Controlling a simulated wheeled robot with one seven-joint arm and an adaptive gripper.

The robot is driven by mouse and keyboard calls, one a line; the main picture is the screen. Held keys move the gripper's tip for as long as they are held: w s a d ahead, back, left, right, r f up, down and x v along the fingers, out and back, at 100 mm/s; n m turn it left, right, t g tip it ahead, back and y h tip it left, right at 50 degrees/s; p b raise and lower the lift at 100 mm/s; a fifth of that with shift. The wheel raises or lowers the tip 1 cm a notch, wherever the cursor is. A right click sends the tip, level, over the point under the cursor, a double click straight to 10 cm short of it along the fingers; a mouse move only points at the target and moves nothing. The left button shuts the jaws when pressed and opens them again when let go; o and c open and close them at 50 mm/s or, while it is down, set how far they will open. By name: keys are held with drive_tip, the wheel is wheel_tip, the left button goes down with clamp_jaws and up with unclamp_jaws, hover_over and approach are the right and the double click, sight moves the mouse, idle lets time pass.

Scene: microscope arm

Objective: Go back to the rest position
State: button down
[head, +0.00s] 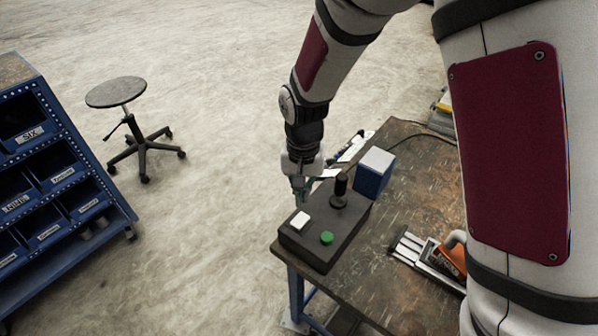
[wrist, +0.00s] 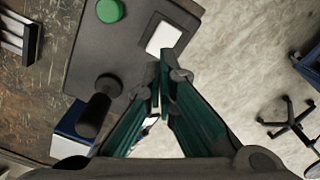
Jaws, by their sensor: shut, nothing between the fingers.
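My gripper (head: 300,197) points down just beyond the far left edge of the dark control box, close above it. In the wrist view its two green-padded fingers (wrist: 161,84) come together at the tips, shut with nothing between them. The control box (head: 312,257) lies on the table corner. It carries a white square button (head: 299,220), a green round button (head: 327,238) and a black joystick (head: 340,190). In the wrist view the fingertips appear just below the white button (wrist: 164,38), with the green button (wrist: 109,10) and joystick (wrist: 97,112) to the left.
The worn table (head: 420,190) holds a blue-and-white box (head: 374,172) behind the control box and an orange-and-grey tool (head: 440,258) at right. A blue bin rack (head: 60,185) stands at left, a stool (head: 116,92) behind it. The floor between is clear.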

drive_tip(key=shift+r, duration=0.1)
drive_tip(key=s+d+r+t, duration=0.1)
drive_tip(key=s+d+r, duration=0.3)
drive_tip(key=r, duration=0.5)
drive_tip(key=s+d+r+t, duration=0.1)
drive_tip(key=d+r+t, duration=0.1)
drive_tip(key=d+r, duration=0.65)
drive_tip(key=s+d+r+t, duration=0.1)
drive_tip(key=s+d+r, duration=0.1)
drive_tip(key=s+r, duration=0.2)
drive_tip(key=s+d+r+n+t, duration=0.1)
drive_tip(key=s+d+r, duration=0.2)
drive_tip(key=s, duration=0.6)
drive_tip(key=shift+s+d+r+n, duration=0.3)
drive_tip(key=shift+s+d+r, duration=0.05)
drive_tip(key=shift+r, duration=0.45)
drive_tip(key=w+a+f+n+g+b, duration=0.4)
drive_tip(key=w+a+f+n, duration=0.6)
drive_tip(key=w+a+f, duration=0.6)
drive_tip(key=a+f+g, duration=0.1)
drive_tip(key=a+f, duration=0.1)
drive_tip(key=a, duration=0.2)
drive_tip(key=shift+w+f+b, duration=0.2)
drive_tip(key=shift+f+b, duration=0.2)
